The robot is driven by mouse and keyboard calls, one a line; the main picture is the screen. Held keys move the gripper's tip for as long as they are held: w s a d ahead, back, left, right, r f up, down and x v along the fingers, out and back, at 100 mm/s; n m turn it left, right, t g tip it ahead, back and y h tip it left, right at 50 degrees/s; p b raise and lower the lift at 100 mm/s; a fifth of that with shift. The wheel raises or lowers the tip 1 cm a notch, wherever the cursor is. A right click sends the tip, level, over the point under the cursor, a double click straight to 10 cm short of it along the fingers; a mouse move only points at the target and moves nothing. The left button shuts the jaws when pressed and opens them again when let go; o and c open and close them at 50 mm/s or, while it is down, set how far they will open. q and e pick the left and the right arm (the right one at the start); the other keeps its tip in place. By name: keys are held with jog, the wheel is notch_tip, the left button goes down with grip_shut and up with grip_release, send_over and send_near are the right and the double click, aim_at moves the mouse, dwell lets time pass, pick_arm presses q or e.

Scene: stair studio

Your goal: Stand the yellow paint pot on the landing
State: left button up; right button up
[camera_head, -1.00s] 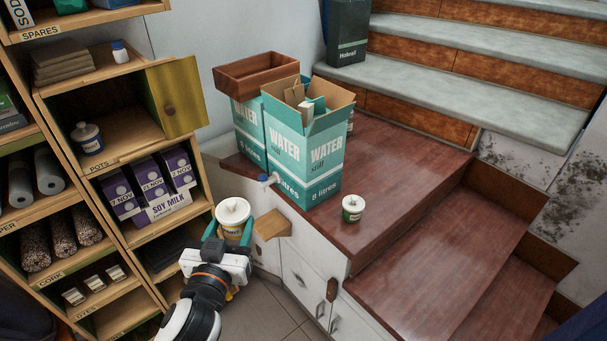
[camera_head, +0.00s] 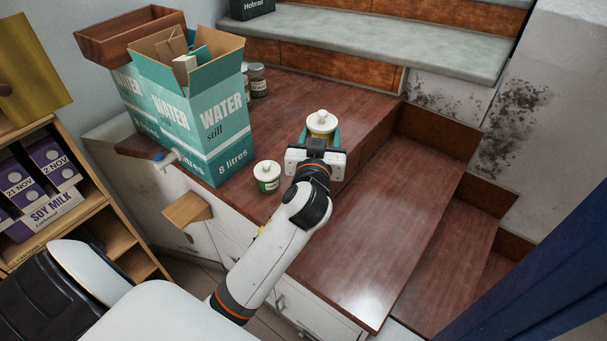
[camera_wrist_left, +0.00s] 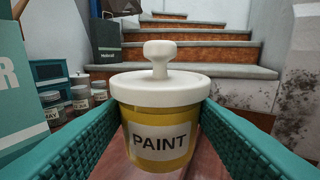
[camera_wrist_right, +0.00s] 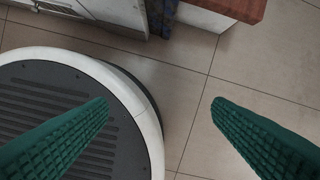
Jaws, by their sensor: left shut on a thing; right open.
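The yellow paint pot (camera_wrist_left: 158,138) has a white lid with a knob and a label reading PAINT. My left gripper (camera_head: 320,140) is shut on it, with a teal finger on each side in the left wrist view. In the head view the pot (camera_head: 321,123) is upright over the reddish-brown wooden landing (camera_head: 285,105), right of the water boxes. I cannot tell whether its base touches the wood. My right gripper (camera_wrist_right: 160,110) is open and empty above the tiled floor, with part of my base below it.
A green-labelled pot with a white lid (camera_head: 267,175) stands left of my left gripper. Water boxes (camera_head: 205,130) and dark-lidded jars (camera_head: 257,80) stand further left and behind. Grey steps (camera_head: 370,40) rise at the back. Wooden steps (camera_head: 390,230) descend at right.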

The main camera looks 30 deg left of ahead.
aim_at(312, 135)
pick_arm(q)
jog(key=w+a+f+n+g+y+b, duration=0.1)
jog(key=a+b, duration=0.1)
jog(key=w+a+f+n+y+b, duration=0.1)
jog(key=w+f+y+b, duration=0.1)
jog(key=shift+a+n+g, duration=0.3)
jog(key=shift+a+g, duration=0.1)
pick_arm(e)
jog(key=w+a+r+t+b, duration=0.1)
jog(key=w+r+b, duration=0.4)
jog(key=w+r, duration=0.15)
pick_arm(q)
jog(key=w+a+f+n+g+y+b, duration=0.1)
jog(key=a+f+g+y+b, duration=0.1)
jog(key=a+f+n+g+y+b, duration=0.1)
jog(key=a+n+g+b, duration=0.1)
jog(key=w+a+f+n+g+y+b, duration=0.1)
jog(key=a+f+n+g+y+b, duration=0.1)
jog(key=shift+w+f+y, duration=0.3)
jog(key=shift+w, duration=0.05)
jog(key=shift+f+b, duration=0.6)
jog(key=shift+f, duration=2.4)
pick_arm(e)
jog(key=v, duration=0.8)
jog(key=shift+w+d+r+t, duration=0.2)
jog(key=shift+t, duration=0.2)
